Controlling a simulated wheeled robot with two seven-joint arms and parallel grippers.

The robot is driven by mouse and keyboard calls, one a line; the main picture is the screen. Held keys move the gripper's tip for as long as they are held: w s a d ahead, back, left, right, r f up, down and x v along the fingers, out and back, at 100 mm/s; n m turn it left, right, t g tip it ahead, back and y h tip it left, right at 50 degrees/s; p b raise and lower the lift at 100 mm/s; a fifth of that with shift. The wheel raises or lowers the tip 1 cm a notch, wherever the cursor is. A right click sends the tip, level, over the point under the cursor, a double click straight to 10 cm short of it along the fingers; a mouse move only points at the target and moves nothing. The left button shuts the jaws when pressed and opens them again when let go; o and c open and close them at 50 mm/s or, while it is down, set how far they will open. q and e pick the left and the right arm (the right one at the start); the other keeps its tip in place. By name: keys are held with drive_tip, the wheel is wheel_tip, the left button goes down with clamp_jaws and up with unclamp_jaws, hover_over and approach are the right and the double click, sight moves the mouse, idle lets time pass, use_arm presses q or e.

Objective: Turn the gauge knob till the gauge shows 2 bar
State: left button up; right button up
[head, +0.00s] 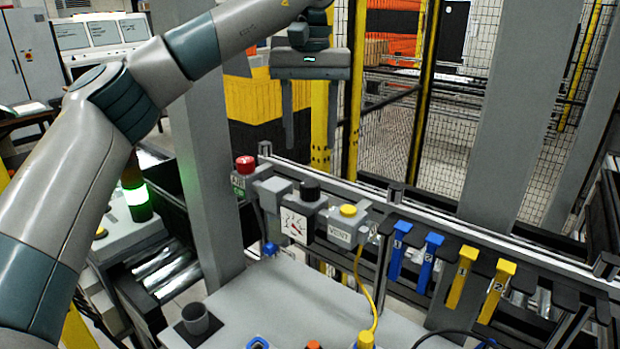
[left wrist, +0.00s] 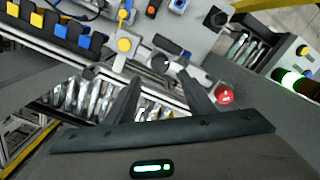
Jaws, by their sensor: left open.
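The gauge (head: 294,225) is a small white dial on the front of a grey box on the rail. Its needle and marks are too small to read. The black gauge knob (head: 310,190) stands on top of that box. My left gripper (head: 310,146) hangs with fingers pointing down, open and empty, above the knob and apart from it. In the left wrist view the gripper (left wrist: 160,80) shows its two fingers spread, with the round dark knob (left wrist: 159,63) between and beyond their tips. The dial face cannot be made out there. My right gripper is not in view.
A red button (head: 245,165) stands left of the gauge. A VENT box with a yellow button (head: 348,210) is close on its right. Blue levers (head: 430,262) and yellow levers (head: 462,275) follow along the rail.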

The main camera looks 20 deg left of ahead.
sight(310, 182)
use_arm(q)
wheel_tip(310, 182, down, 10)
drive_tip(key=shift+r+p, duration=0.15)
drive_tip(key=shift+p, duration=0.8)
drive_tip(key=c, duration=1.1)
